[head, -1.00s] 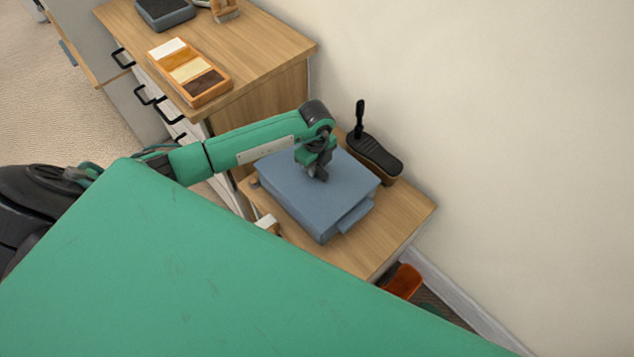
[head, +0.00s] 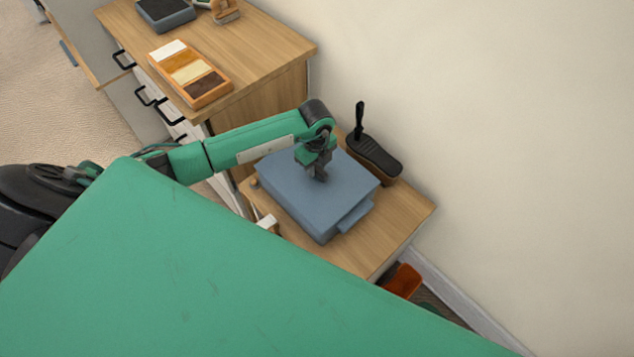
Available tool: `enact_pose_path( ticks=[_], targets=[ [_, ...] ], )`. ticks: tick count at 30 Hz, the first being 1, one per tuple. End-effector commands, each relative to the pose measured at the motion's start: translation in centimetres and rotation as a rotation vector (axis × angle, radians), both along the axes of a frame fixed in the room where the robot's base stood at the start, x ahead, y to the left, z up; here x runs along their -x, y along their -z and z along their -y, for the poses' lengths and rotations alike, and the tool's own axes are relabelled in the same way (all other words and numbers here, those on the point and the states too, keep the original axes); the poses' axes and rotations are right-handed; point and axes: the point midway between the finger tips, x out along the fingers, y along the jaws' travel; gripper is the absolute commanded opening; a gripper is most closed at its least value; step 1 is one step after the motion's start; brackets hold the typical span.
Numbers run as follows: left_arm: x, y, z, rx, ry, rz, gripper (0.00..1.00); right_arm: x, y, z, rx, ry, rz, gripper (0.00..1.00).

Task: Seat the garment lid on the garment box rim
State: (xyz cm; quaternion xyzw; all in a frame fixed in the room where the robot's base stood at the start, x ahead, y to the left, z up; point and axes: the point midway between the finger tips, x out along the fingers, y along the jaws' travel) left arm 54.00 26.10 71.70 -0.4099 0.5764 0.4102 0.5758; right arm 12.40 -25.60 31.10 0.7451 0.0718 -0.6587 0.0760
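The blue-grey garment lid (head: 285,181) lies over the garment box (head: 303,222) on a small wooden shelf. Lid and box look nearly the same colour, and the seam between them is too small to make out, so I cannot tell whether the rim is fully met. A tab (head: 356,215) sticks out at the box's front right side. My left gripper (head: 319,178) points down at the middle of the lid's top, at or just above the surface. Its fingers look close together, but the gap between them is not clear. My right gripper is not in view.
A black brush-like item (head: 374,153) stands behind the box, near the wall. A wooden cabinet (head: 262,55) at upper left holds a tray of coloured samples (head: 190,73). An orange bin (head: 403,281) sits below the shelf. Bare shelf (head: 400,222) shows right of the box.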

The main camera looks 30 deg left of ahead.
Motion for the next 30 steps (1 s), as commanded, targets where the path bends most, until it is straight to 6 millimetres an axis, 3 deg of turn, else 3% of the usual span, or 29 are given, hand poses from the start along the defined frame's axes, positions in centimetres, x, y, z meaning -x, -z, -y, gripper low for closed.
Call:
enact_pose_path(
  ticks=[30],
  targets=[
    [0.0, -2.5, 0.0, 0.000, 0.000, 0.001, 0.27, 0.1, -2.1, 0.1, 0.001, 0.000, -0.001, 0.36]
  ],
)
